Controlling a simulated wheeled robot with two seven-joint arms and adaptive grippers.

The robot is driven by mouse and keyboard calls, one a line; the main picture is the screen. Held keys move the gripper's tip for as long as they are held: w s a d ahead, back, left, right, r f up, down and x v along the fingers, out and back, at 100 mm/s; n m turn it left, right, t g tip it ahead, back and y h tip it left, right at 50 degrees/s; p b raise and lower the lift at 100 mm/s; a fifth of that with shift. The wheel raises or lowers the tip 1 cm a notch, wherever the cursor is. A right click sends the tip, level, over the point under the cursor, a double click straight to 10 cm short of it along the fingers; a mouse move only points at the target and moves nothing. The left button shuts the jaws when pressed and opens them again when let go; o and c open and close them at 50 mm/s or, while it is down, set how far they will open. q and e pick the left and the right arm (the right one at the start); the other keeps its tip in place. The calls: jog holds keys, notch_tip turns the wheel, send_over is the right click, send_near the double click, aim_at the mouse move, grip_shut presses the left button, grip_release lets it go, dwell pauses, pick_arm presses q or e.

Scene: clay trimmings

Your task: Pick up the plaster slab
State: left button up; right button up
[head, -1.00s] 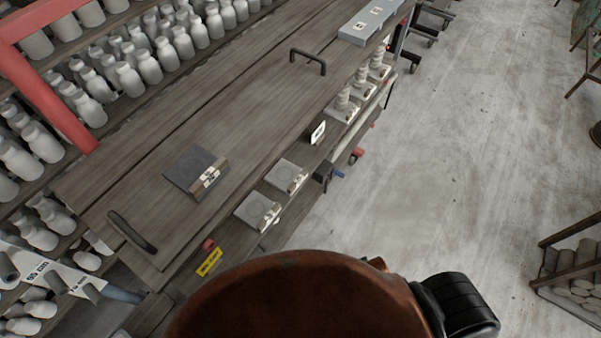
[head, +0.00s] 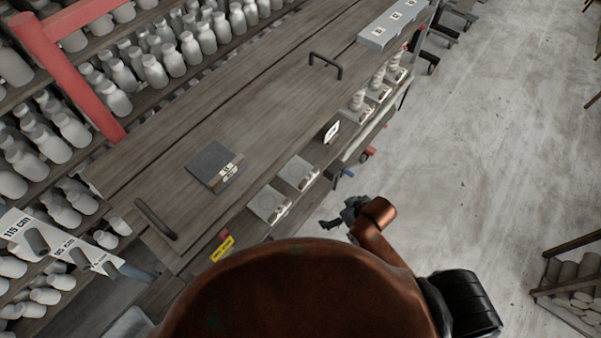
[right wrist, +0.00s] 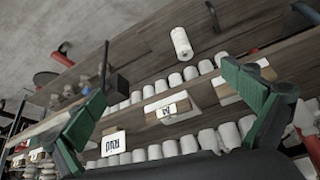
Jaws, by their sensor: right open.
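A dark grey square slab (head: 212,162) lies flat on the wooden bench top, with a small labelled block at its right edge. Two paler square slabs, the nearer (head: 268,202) and the farther (head: 298,172), lie lower along the bench's right side, with small labels. I cannot tell by look which slab is plaster. My right gripper (head: 333,222) is in the air over the floor side of the bench, right of the pale slabs and touching none. In the right wrist view its green fingers (right wrist: 165,85) are spread apart and empty. My left gripper is not in view.
Black handles (head: 325,66) stand up from the bench top (head: 250,110). Shelves of white bottles (head: 155,70) and a red post (head: 75,75) are at the left. A grey box (head: 395,22) is at the far end. Clear floor (head: 480,140) lies to the right.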

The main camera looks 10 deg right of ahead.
jog(key=w+a+n+y, duration=0.1)
jog(key=w+a+n, duration=0.2)
jog(key=w+a, duration=0.2)
jog(key=g+p, duration=0.2)
send_over(301, 173)
jog(key=s+d, duration=0.2)
jog(key=shift+s+a+f+h, duration=0.15)
jog(key=shift+a+f+h, duration=0.15)
jog(key=shift+f, duration=0.25)
jog(key=x, duration=0.5)
jog(key=shift+w, duration=0.2)
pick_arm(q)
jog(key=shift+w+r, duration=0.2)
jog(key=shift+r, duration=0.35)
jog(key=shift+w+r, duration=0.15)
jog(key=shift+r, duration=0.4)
pick_arm(e)
jog(key=c, duration=1.3)
jog(key=shift+c, duration=0.4)
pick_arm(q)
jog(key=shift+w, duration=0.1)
pick_arm(e)
jog(key=shift+r, duration=0.1)
